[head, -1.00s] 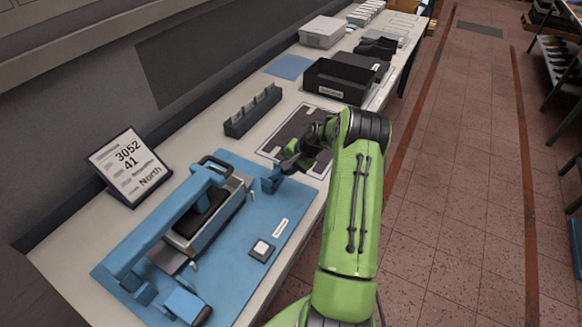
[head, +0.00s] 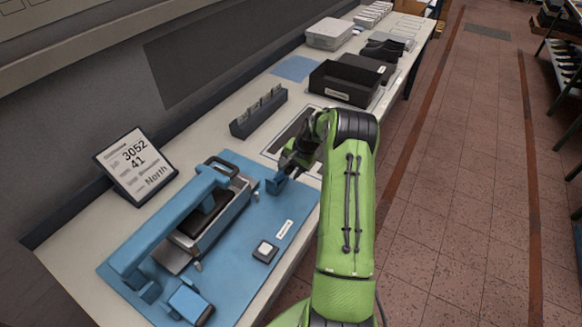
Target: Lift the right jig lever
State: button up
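The blue jig (head: 170,228) lies on its blue base plate (head: 240,283) at the near left of the bench. A small blue lever block (head: 276,184) stands at the jig's right end, by the plate's far right edge. A second blue lever block with a dark end (head: 190,303) is at the near end. My gripper (head: 287,168), dark and small in the head view, is right at the right block, just above and behind it. Contact cannot be made out. Its fingers are partly hidden and too small to show whether they are open.
A sign reading 3052 41 North (head: 136,166) stands left of the jig. A dark slotted rack (head: 258,112), a black bin (head: 345,82) and a grey lidded box (head: 329,33) stand farther back. A small button box (head: 265,251) sits on the plate.

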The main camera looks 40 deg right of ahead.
jog(key=shift+r, duration=0.15)
jog(key=v, duration=1.5)
jog(key=shift+s+r, duration=0.2)
jog(key=shift+r, duration=0.05)
